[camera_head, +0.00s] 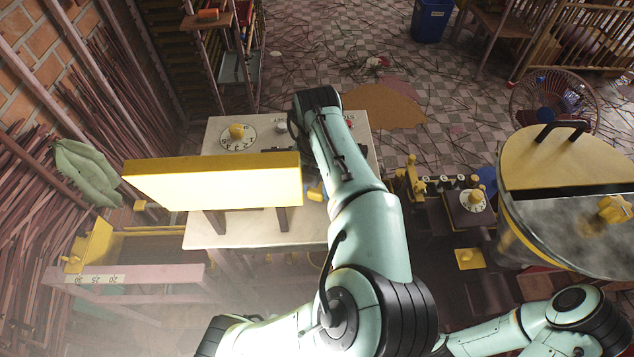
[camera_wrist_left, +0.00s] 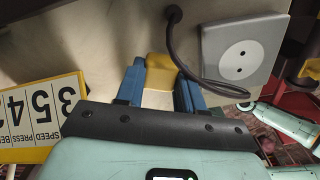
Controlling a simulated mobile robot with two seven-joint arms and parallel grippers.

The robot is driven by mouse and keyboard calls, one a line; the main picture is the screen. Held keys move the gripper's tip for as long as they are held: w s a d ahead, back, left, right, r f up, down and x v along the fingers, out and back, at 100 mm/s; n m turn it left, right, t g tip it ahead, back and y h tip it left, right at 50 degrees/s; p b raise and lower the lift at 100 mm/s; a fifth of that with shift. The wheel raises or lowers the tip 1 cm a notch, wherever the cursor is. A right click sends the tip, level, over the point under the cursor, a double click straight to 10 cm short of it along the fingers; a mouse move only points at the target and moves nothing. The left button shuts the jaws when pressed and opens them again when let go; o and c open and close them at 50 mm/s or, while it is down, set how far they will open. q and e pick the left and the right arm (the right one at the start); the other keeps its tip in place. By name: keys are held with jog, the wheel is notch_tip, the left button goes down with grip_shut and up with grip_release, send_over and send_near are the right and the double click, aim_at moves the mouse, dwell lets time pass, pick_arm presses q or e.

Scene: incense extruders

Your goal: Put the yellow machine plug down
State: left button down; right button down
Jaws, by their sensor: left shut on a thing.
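The yellow plug (camera_wrist_left: 160,72) is between the blue fingers of my left gripper (camera_wrist_left: 158,84), which is shut on it. A black cable (camera_wrist_left: 180,55) loops past the plug on its right. A grey socket (camera_wrist_left: 243,54) with two holes is right of the plug in the left wrist view, apart from it. In the head view a small yellow and blue bit (camera_head: 316,190), seemingly the plug and fingers, shows beside my arm; the arm hides most of the gripper. I cannot tell whether the plug touches the pale surface behind it. My right gripper is out of view.
The number panel (camera_wrist_left: 40,115) is close left of the gripper. A large yellow drum (camera_head: 560,165) and a dark dial machine (camera_head: 465,212) stand at the right.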

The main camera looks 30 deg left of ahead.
pick_arm(q)
jog(key=shift+f, duration=0.55)
jog(key=c, duration=0.7)
grip_release()
notch_tip(320, 180, up, 13)
